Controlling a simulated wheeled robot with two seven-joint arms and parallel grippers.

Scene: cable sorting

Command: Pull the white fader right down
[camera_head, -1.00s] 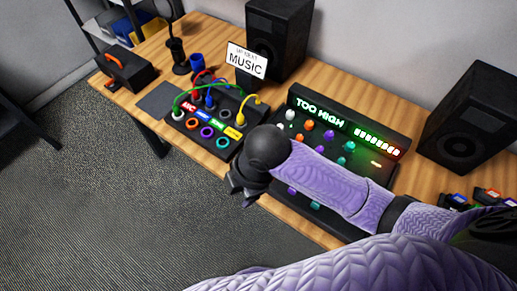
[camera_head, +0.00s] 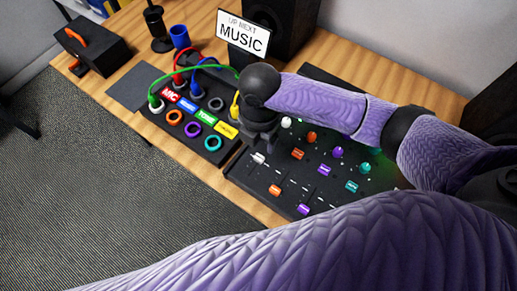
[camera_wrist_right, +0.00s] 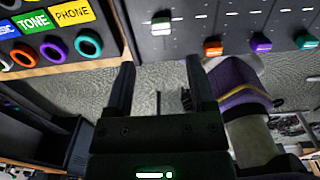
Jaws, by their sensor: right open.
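The white fader (camera_head: 259,158) is a small pale cap at the left end of the fader row on the black mixer (camera_head: 240,176). It also shows near the top of the right wrist view (camera_wrist_right: 161,25), farther from the panel's front edge than the coloured caps. My right gripper (camera_head: 262,141) is just behind the white fader in the head view, its fingers partly hidden by its own wrist. In the right wrist view the fingers (camera_wrist_right: 162,75) are apart with nothing between them, and the white cap lies beyond the tips, apart from them. My left gripper is not in view.
Orange (camera_head: 275,190) and purple (camera_head: 303,209) faders sit beside it, with several knobs behind. A patch box (camera_head: 210,150) with plugged cables stands close on the left. A sign (camera_head: 243,34) reads "UP NEXT MUSIC". Floor lies open before the table.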

